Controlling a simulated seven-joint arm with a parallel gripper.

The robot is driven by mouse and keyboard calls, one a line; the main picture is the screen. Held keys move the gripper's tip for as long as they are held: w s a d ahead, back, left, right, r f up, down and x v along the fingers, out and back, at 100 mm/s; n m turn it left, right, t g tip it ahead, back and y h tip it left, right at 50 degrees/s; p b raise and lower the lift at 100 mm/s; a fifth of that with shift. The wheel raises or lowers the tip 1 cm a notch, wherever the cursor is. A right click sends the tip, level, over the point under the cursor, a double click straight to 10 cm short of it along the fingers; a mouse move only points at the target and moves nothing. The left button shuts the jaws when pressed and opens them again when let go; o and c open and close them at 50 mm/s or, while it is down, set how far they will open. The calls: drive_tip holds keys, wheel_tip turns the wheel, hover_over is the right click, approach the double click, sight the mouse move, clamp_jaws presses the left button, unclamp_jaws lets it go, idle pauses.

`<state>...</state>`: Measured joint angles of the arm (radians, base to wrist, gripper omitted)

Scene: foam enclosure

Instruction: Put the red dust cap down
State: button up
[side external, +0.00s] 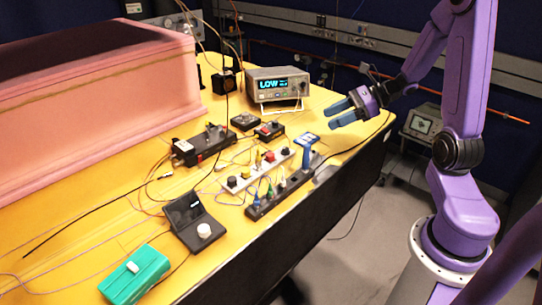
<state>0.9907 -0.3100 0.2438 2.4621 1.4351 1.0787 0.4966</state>
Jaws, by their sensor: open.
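My gripper (334,113) has two blue fingers and hangs over the right edge of the yellow table (120,190). It is open, and I see nothing between its fingers. I cannot make out the red dust cap for certain. A white strip (240,188) on the table carries small coloured parts, and a small reddish spot shows among the yellow ones there. These parts are too small to tell apart. My gripper is apart from the strip, beyond it and to its right.
A black strip (262,208) with coloured plugs and a blue upright tool (307,150) stand near the right edge. A display instrument (278,86) stands at the back. A pink foam enclosure (80,110) fills the left. A teal box (135,272) lies in front. Thin cables cross the table.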

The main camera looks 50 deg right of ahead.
wheel_tip(320, 180, up, 12)
drive_tip(key=m+g+h, duration=0.9)
drive_tip(key=m, duration=2.1)
hover_over(270, 154)
wheel_tip(270, 154, down, 4)
drive_tip(key=shift+m, duration=0.3)
wheel_tip(270, 154, down, 13)
drive_tip(key=shift+w+d+r, duration=0.1)
drive_tip(key=shift+f, duration=2.75)
clamp_jaws()
